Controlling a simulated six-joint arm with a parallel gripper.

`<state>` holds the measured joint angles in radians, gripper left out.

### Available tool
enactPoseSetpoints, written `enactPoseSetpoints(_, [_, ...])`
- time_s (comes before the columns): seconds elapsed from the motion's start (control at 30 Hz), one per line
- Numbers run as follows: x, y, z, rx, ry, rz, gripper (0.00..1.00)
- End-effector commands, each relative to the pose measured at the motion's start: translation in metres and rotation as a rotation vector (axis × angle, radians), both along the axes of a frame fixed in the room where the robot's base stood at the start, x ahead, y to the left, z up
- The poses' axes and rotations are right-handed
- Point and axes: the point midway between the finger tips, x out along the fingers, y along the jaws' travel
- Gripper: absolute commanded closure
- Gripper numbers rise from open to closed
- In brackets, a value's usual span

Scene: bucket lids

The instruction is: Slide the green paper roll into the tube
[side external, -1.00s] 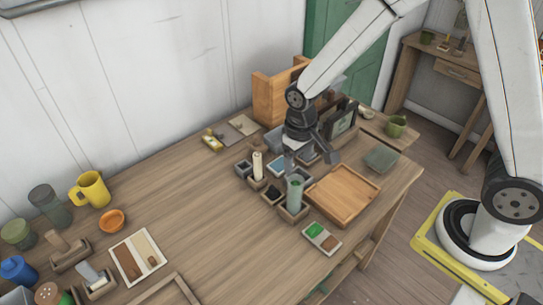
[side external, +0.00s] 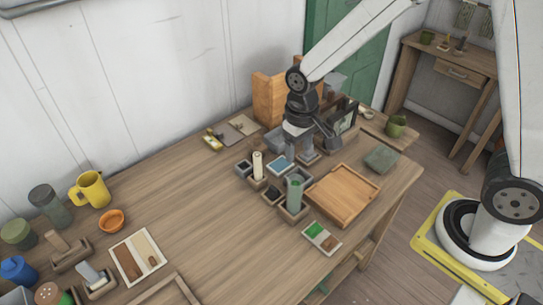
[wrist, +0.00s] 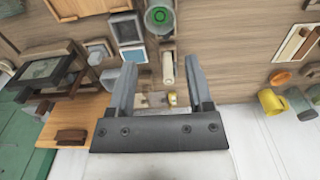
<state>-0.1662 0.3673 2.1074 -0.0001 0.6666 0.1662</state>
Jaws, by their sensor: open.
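The translucent green tube (side external: 294,197) stands upright in a small wooden holder, left of the wooden tray. In the wrist view I look down into the tube (wrist: 151,24), and a bright green round end, apparently the green paper roll (wrist: 159,15), shows inside its mouth. How deep the roll sits is hard to tell. My gripper (wrist: 160,65) is open and empty, its fingers apart from the tube. In the side view my gripper is above and behind the tube, its fingertips partly unclear.
A cream roll (side external: 258,166) stands upright in a holder beside the tube. Small bins (side external: 281,163) lie close behind. The wooden tray (side external: 343,193) is to the right, with a black frame (side external: 343,118) behind.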

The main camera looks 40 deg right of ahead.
Motion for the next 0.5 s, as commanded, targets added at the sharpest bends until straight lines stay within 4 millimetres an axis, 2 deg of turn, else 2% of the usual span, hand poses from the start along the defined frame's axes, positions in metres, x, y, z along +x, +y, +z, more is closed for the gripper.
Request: enactPoseSetpoints(0.5, [0.000,0.000,0.034,0.000,-0.002,0.000,0.34])
